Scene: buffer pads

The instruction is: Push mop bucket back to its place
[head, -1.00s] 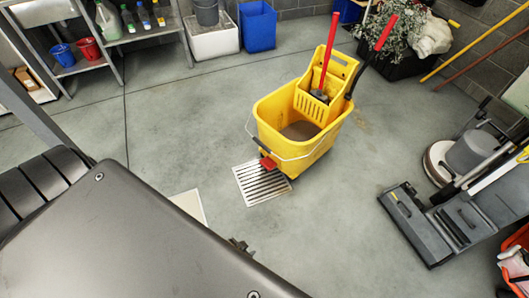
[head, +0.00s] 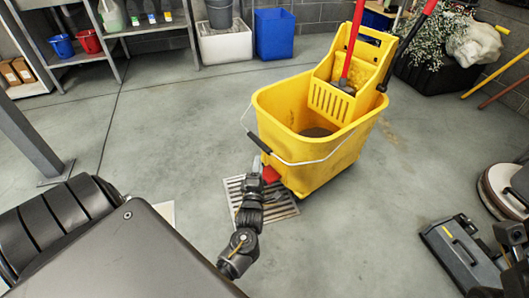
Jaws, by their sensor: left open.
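The yellow mop bucket (head: 320,165) stands upright on the concrete floor, filling the upper middle of the head view. Its wringer (head: 345,85) sits at the back, with red-ended handles rising out of the picture. A wire handle with a dark grip hangs over the bucket's front left. A red piece (head: 271,175) is low on the front. My left gripper (head: 257,164) is open beside the bucket's front left, close to the red piece. I cannot tell whether it touches. No right gripper can be made out.
A slotted floor grate (head: 283,206) lies below the bucket's front. A grey floor machine (head: 458,255) is at the lower right, near a round pad machine (head: 500,188). A blue bin (head: 275,35) and shelves stand at the back. Floor left of the bucket is clear.

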